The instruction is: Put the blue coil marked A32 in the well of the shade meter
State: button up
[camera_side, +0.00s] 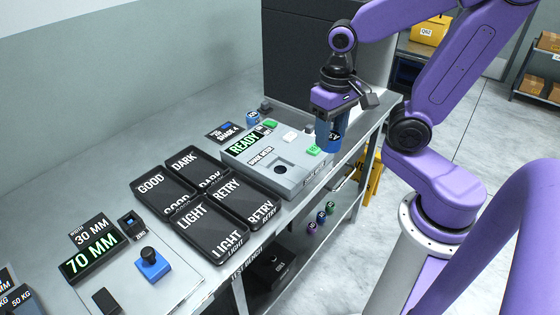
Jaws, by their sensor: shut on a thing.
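My gripper (330,112) is shut on a blue coil (327,137), which hangs below it. The coil carries a white mark that I cannot read clearly from this angle. The shade meter (254,171) is a light grey box on the bench, with a display reading READY. Its well (281,169) is a dark round hole in the top and looks empty. The coil is held above the right, back part of the meter, to the right of and behind the well, apart from it. The fingertips are largely hidden by the coil and the gripper body.
Black trays (190,214) marked GOOD, DARK, LIGHT and RETRY lie left of the meter. Another blue item (253,117) stands behind the meter. A gauge reading 70 MM (90,257) is at the front left. The bench's right edge is close to the meter.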

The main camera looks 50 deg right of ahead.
jog(key=w+f, duration=0.3)
jog(key=w, duration=0.1)
jog(key=w+f, duration=0.3)
jog(key=w, duration=0.1)
jog(key=w+f, duration=0.3)
jog(key=w, duration=0.2)
jog(key=shift+w+f, duration=0.1)
jog(key=shift+f, duration=0.05)
jog(key=shift+w+f, duration=0.2)
jog(key=shift+f, duration=1.6)
jog(key=shift+f, duration=0.4)
jog(key=shift+f, duration=0.2)
